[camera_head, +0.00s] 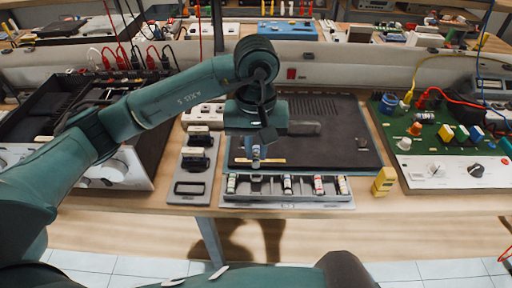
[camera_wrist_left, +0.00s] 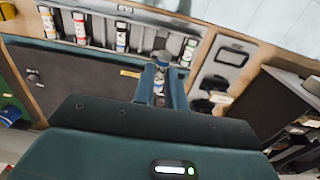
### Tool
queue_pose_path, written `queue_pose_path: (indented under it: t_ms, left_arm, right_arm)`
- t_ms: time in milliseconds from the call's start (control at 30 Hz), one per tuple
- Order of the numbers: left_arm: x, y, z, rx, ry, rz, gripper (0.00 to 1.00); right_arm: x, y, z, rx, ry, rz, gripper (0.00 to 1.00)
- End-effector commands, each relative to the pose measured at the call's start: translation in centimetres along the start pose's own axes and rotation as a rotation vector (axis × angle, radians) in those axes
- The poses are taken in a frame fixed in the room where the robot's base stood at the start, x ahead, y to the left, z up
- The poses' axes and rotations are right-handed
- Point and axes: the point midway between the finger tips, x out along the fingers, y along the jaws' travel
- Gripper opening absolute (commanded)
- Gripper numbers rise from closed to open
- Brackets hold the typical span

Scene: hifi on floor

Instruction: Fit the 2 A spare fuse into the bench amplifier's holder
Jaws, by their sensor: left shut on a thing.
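My left gripper (camera_head: 256,157) reaches in from the left, pointing down above the dark mat, just behind the fuse tray (camera_head: 300,205). It is shut on a small fuse (camera_head: 256,151) with a pale body and blue marking. In the left wrist view the fuse (camera_wrist_left: 159,82) sits between the fingers, with a grey end cap beyond them. Its rating is too small to read. Several banded fuses stand in the tray, also seen in the left wrist view (camera_wrist_left: 150,40). An open black chassis with a white knobbed front (camera_head: 125,170) stands at left; I cannot tell its fuse holder. My right gripper is not in view.
A grey plate with black blocks (camera_head: 178,190) lies left of the tray. Yellow blocks (camera_head: 384,181) stand at its right. A green circuit board (camera_head: 440,150) with wires is further right. The dark mat (camera_head: 345,155) is mostly clear. The bench's front edge is close.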

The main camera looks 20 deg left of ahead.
Motion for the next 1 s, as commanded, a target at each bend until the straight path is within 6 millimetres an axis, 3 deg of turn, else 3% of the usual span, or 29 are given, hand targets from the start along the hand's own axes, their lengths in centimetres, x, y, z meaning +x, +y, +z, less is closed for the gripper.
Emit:
queue_pose_path:
  t_ms: [400,1000]
  left_arm:
    - [-0.1,0.0,0.0,0.000,0.000,0.000,0.00]
    - [-3.8,0.0,0.0,0.000,0.002,0.000,0.00]
  right_arm:
    - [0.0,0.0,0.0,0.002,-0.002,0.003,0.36]
    - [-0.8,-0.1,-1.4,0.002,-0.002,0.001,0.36]
